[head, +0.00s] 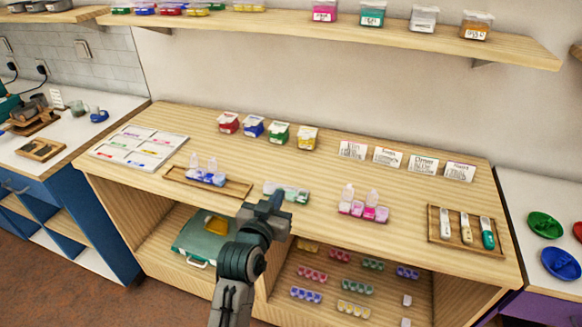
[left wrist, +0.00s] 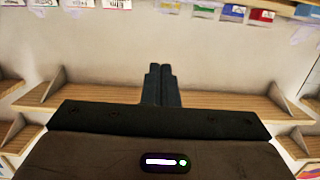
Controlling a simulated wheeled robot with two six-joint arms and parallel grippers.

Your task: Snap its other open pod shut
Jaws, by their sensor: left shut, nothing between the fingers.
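My left gripper (head: 272,205) is shut and empty, over the front middle of the wooden bench, in front of a green pod strip (head: 297,194). It partly hides that strip, whose lids look down. In the left wrist view its closed fingers (left wrist: 161,86) stand together with nothing between them. A blue pod strip (head: 207,178) on a wooden tray at left has two clear lids standing up. A pink pod strip (head: 363,210) at right also has two clear lids up, one toward its left end and one toward its right. My right gripper is not in view.
Four lidded boxes, one of them yellow (head: 307,138), stand behind the strips, with name cards (head: 388,156) to their right. A white sectioned board (head: 112,154) lies left. A tray of tools (head: 432,236) lies right. Bare bench lies between the strips.

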